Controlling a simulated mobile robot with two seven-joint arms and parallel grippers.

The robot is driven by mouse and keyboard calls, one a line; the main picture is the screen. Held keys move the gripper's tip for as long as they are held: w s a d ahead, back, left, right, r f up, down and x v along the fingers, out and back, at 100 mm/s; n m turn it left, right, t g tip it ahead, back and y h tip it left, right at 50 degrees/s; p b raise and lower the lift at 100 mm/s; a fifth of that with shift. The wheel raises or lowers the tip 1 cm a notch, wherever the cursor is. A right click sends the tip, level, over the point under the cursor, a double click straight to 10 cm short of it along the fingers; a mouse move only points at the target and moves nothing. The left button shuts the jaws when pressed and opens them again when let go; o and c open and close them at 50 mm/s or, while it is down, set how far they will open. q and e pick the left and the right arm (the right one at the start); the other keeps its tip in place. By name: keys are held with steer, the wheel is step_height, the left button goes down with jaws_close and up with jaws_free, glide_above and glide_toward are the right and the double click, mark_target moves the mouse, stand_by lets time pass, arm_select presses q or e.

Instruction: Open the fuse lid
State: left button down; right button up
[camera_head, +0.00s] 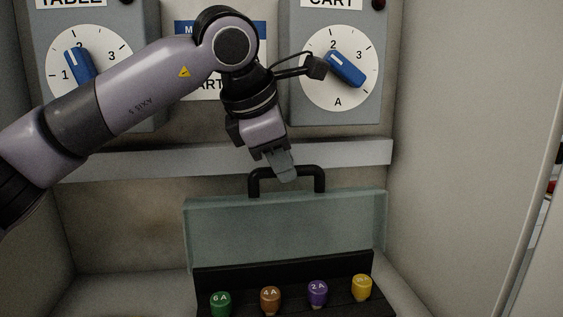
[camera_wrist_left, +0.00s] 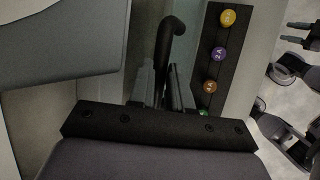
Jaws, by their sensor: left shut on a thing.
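The fuse lid (camera_head: 285,228) is a translucent grey-green cover. In the head view it stands raised behind the row of fuses. Its black handle (camera_head: 320,180) is on its top edge and also shows in the left wrist view (camera_wrist_left: 176,38). In the left wrist view the fingers (camera_wrist_left: 163,85) close around the handle's lower end. The fuses are green (camera_head: 220,303), brown (camera_head: 270,299), purple (camera_head: 317,293) and yellow (camera_head: 362,287), uncovered in their black holder.
Two grey boxes with dials stand above: the left dial (camera_head: 110,50) and the right dial (camera_head: 347,95), each with a blue knob. A grey ledge (camera_head: 350,153) runs behind the handle. Cabinet walls close in on both sides.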

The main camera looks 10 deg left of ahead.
arm_select(q)
steer(key=s+t+b, duration=0.1)
steer(key=b, duration=0.1)
steer(key=s+d+t+b, duration=0.1)
steer(key=s, duration=0.1)
steer(key=shift+d+f+y+b, duration=0.15)
steer(key=shift+y+b, duration=0.25)
steer(key=c, duration=1.1)
jaws_free()
steer(key=shift+o, duration=0.2)
steer(key=v, duration=0.7)
